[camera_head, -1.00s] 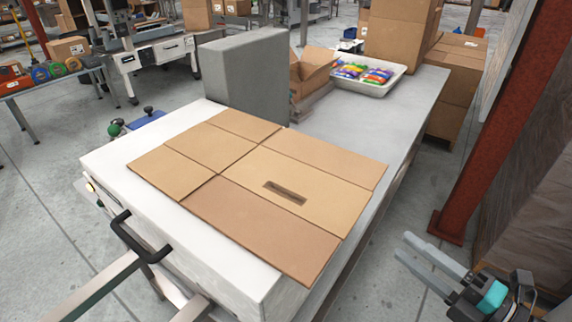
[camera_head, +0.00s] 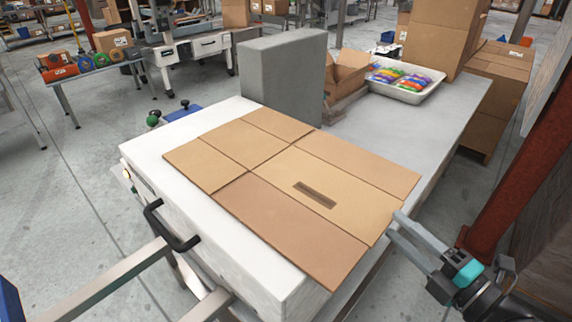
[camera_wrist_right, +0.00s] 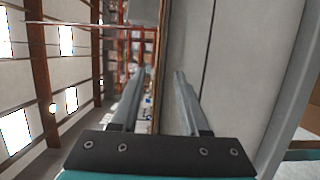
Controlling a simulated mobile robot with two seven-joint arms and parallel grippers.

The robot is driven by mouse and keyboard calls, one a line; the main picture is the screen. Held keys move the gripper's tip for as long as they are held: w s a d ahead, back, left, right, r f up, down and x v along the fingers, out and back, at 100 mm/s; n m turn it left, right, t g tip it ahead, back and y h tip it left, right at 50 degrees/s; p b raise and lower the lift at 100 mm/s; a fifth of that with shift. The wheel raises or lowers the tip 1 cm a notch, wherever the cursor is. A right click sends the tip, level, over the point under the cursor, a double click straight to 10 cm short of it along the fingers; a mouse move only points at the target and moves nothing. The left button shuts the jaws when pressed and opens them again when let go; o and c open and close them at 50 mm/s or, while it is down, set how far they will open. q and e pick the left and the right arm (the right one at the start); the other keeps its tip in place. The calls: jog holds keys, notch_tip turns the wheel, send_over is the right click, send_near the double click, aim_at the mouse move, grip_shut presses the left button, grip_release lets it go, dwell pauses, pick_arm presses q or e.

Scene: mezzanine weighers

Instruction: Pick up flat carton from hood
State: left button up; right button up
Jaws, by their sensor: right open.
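The flat carton (camera_head: 270,205) is a brown cardboard sheet with fold lines and a dark slot-like mark. It lies flat on the white hood (camera_head: 236,262), its right edge along the hood's right side. My right gripper (camera_head: 394,223) is open and empty, its fingertips close to the carton's right edge in the head view. In the right wrist view its fingers (camera_wrist_right: 162,72) are apart, with a thin brown strip between them that looks like the carton's edge (camera_wrist_right: 158,65). I cannot tell whether the fingers touch it. My left gripper is not in view.
A grey block (camera_head: 283,75) stands behind the carton. A white tray of colourful packs (camera_head: 405,82) and an open box (camera_head: 347,72) sit on the grey table beyond. A black handle (camera_head: 170,228) sticks out at the hood's front. A red post (camera_head: 515,170) rises at right.

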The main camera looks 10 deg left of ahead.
jog(key=x, duration=0.4)
jog(key=shift+w+a+r+p, duration=0.1)
jog(key=shift+w+r+p, duration=0.05)
jog(key=shift+w+p, duration=0.15)
grip_shut()
dwell(1.3)
